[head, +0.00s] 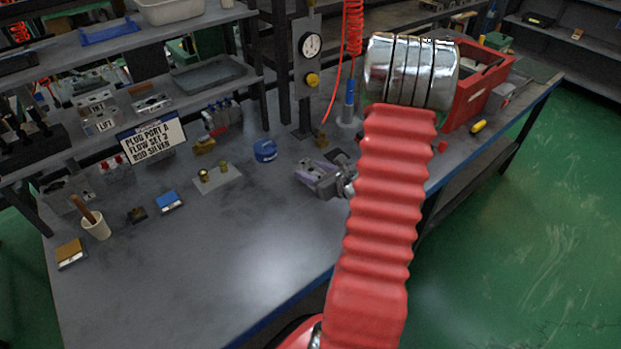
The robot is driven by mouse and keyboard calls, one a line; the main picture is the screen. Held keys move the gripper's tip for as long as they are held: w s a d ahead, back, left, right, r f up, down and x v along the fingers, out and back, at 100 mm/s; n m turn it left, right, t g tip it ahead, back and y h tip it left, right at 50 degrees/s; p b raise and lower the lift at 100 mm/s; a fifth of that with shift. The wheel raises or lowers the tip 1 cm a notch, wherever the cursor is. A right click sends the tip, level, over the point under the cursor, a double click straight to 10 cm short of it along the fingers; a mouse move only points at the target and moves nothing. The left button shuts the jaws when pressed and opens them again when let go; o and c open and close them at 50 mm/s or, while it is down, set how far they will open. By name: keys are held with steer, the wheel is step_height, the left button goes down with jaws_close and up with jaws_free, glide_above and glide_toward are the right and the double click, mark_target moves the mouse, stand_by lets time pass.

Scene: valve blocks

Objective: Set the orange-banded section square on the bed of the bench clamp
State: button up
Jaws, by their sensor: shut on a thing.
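A grey-purple metal device (322,177), which looks like the bench clamp, stands on the bench just left of my red bellows-covered arm. Its right part is partly hidden by the arm. I cannot make out what lies on its bed. The orange-banded section cannot be seen. My arm rises through the right half of the head view and ends in a ribbed chrome wrist part. My gripper's fingers do not show; they are hidden beyond the arm and wrist, along with whatever is between them.
A red open toolbox (478,88) stands behind the wrist. A gauge post (307,70) and coiled red hose (353,25) rise behind the clamp. A blue round item (265,150), a small plate with brass fittings (217,178) and a cup (96,225) stand left. The bench's front middle is clear.

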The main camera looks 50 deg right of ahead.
steer(key=shift+f, duration=1.3)
steer(key=shift+f, duration=0.1)
steer(key=o, duration=1.4)
steer(key=shift+o, duration=0.2)
steer(key=shift+s, duration=0.15)
steer(key=v, duration=1.2)
